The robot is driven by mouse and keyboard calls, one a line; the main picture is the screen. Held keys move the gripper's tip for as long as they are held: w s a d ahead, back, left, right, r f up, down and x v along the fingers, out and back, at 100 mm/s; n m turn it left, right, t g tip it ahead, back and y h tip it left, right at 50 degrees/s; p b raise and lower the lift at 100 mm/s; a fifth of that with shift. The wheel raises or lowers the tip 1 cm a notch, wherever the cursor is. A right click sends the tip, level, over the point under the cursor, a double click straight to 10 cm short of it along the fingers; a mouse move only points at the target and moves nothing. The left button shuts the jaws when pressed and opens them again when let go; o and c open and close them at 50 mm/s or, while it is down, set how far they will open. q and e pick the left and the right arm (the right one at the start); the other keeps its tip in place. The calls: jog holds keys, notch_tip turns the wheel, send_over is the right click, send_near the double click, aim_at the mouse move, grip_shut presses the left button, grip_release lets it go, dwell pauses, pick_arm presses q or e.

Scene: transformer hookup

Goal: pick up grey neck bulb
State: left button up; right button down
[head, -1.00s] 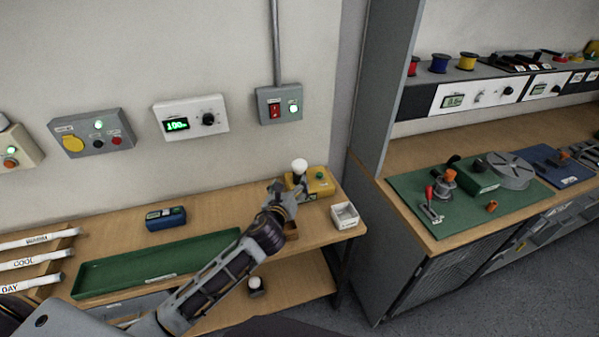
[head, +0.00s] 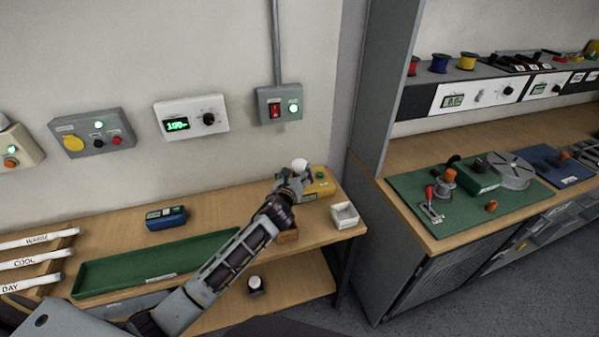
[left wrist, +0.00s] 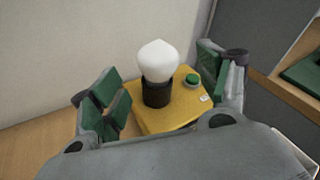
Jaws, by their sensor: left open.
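A white bulb (left wrist: 158,62) stands upright in a dark socket (left wrist: 156,94) on a yellow box (left wrist: 168,118). In the head view the bulb (head: 300,164) shows just above my gripper, and its neck is hidden; I cannot tell the neck's colour. My left gripper (left wrist: 157,84) is open, its green pads on either side of the bulb, with gaps left. In the head view my left gripper (head: 294,180) is at the yellow box (head: 321,184). Another white-topped bulb (head: 256,285) with a dark base stands on the lower shelf. My right gripper is not in view.
A green button (left wrist: 193,79) sits on the yellow box beside the bulb. A white open box (head: 345,216) stands to the right. A green tray (head: 100,275) and a blue device (head: 166,218) are at the left on the bench. The wall is close behind.

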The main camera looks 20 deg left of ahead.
aim_at(297, 168)
pick_arm(q)
jog(key=shift+a+r+x, duration=0.1)
jog(key=shift+x, duration=0.7)
jog(key=shift+a+r+x, duration=0.1)
jog(key=shift+x, duration=1.7)
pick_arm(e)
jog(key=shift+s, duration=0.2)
